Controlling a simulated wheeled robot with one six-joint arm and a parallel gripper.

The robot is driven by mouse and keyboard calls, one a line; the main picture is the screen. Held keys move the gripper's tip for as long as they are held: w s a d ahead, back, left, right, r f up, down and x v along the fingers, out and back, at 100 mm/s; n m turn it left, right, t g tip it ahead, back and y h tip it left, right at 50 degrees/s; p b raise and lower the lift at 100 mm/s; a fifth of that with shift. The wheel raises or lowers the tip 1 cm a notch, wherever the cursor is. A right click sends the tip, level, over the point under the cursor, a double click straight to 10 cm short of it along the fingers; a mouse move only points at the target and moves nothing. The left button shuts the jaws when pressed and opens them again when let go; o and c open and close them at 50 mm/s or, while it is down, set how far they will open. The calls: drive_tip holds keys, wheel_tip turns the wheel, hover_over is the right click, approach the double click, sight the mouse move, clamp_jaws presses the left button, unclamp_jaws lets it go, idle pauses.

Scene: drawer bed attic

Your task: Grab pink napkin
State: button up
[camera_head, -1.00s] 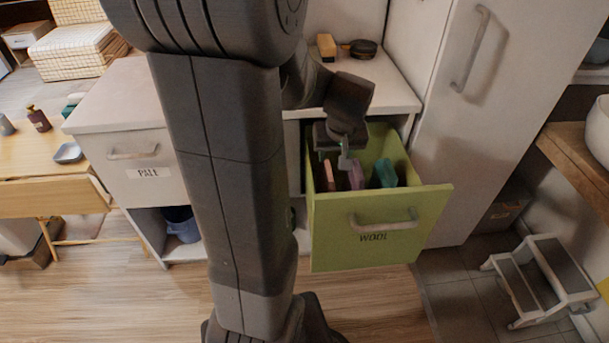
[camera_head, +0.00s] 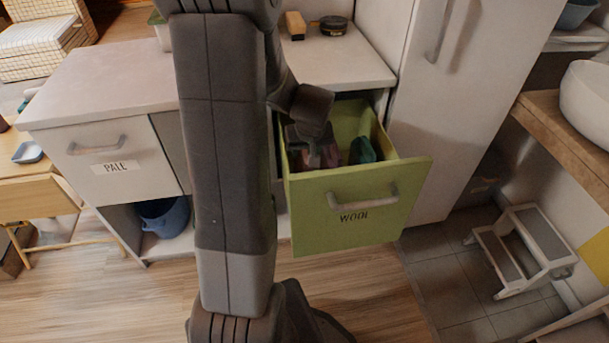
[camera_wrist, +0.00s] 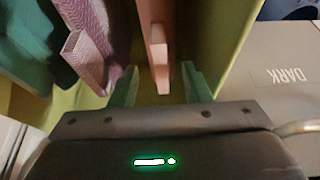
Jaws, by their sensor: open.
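The pink napkin (camera_wrist: 157,45) is a thin upright folded piece in the open green drawer (camera_head: 350,210) labelled WOOL. In the wrist view my gripper (camera_wrist: 160,86) is open, with one finger on each side of the napkin's near end. I cannot tell whether either finger touches it. In the head view my gripper (camera_head: 308,158) reaches down into the drawer, and its fingertips are hidden. A purple textured napkin (camera_wrist: 92,45) stands close to the left of the left finger. A teal one (camera_wrist: 30,45) lies further left and also shows in the head view (camera_head: 362,150).
The drawer's walls surround my gripper closely. A counter (camera_head: 340,62) above the drawer holds a wooden-topped brush or block (camera_head: 295,25) and a dark round tin (camera_head: 333,25). A step stool (camera_head: 520,250) stands at right.

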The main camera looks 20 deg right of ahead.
sight(305, 153)
drive_tip(key=x, duration=0.3)
drive_tip(key=shift+f, duration=0.15)
drive_tip(key=shift+a, duration=0.1)
drive_tip(key=c, duration=0.9)
